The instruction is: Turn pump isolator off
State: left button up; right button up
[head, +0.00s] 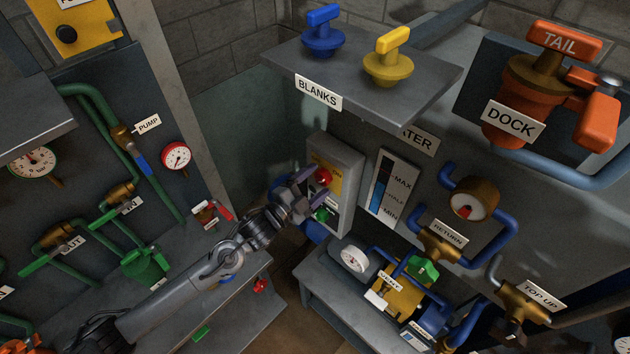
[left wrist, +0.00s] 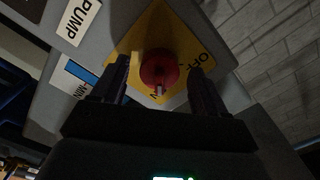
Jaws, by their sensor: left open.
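The pump isolator is a round red knob (left wrist: 159,68) on a yellow plate (left wrist: 182,47) in the left wrist view. Its pale pointer (left wrist: 159,91) points down toward a partly hidden mark that ends in N; the OFF mark is at the plate's right. In the head view the red knob (head: 323,176) sits on a grey wall box (head: 347,170), with a green part (head: 322,213) below it. My left gripper (head: 303,188) is open in front of the box. In the left wrist view its fingers (left wrist: 159,80) stand on either side of the knob, with gaps. My right gripper is not seen.
A level gauge (head: 385,188) is right of the box. A shelf (head: 425,82) with blue and yellow blanks overhangs it. A bench (head: 318,283) with a yellow pump and pipes stands below. Green pipework and valves line the left wall.

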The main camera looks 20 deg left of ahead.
pick_arm(q)
jog(key=shift+w, duration=0.2)
jog(key=c, duration=1.1)
